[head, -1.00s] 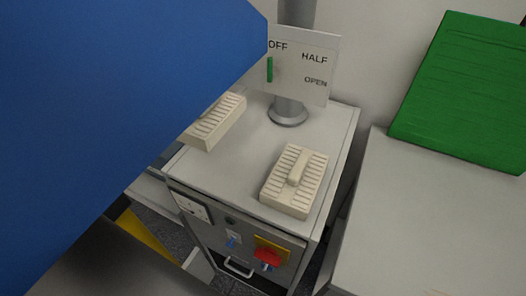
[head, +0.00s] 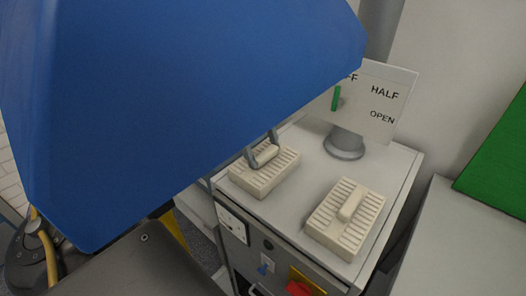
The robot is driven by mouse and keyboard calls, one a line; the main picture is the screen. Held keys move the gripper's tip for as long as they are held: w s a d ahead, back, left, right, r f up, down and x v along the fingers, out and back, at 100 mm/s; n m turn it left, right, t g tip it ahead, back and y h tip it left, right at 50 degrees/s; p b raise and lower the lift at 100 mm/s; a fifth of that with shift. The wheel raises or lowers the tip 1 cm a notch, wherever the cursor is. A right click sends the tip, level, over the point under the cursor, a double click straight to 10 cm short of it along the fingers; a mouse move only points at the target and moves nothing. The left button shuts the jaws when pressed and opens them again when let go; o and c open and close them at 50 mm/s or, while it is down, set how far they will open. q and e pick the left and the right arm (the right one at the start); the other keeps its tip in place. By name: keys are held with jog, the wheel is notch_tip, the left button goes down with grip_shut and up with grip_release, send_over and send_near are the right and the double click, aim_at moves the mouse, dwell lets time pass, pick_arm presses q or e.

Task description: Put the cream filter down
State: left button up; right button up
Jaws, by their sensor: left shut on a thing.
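A cream filter (head: 264,181), a ribbed block with a raised bar handle, is at the left part of the grey cabinet top (head: 310,170). My left gripper (head: 263,152) is shut on its handle, with one finger at each end of the bar. The filter looks level and at or very near the cabinet top; I cannot tell whether it bears its full weight there. A second cream filter (head: 345,221) of the same kind lies flat on the cabinet top to the right, apart from the first. My right gripper is not in view.
A large blue part (head: 190,100) covers the upper left and hides most of my left arm. A post with a sign (head: 375,103) reading HALF and OPEN stands at the cabinet's back. A grey surface (head: 460,240) and a green panel (head: 500,160) are at the right.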

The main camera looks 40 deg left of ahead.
pick_arm(q)
jog(key=shift+s+d+r, duration=0.1)
jog(key=shift+s, duration=0.05)
jog(key=o, duration=1.1)
jog(key=shift+f, duration=0.25)
jog(key=o, duration=0.5)
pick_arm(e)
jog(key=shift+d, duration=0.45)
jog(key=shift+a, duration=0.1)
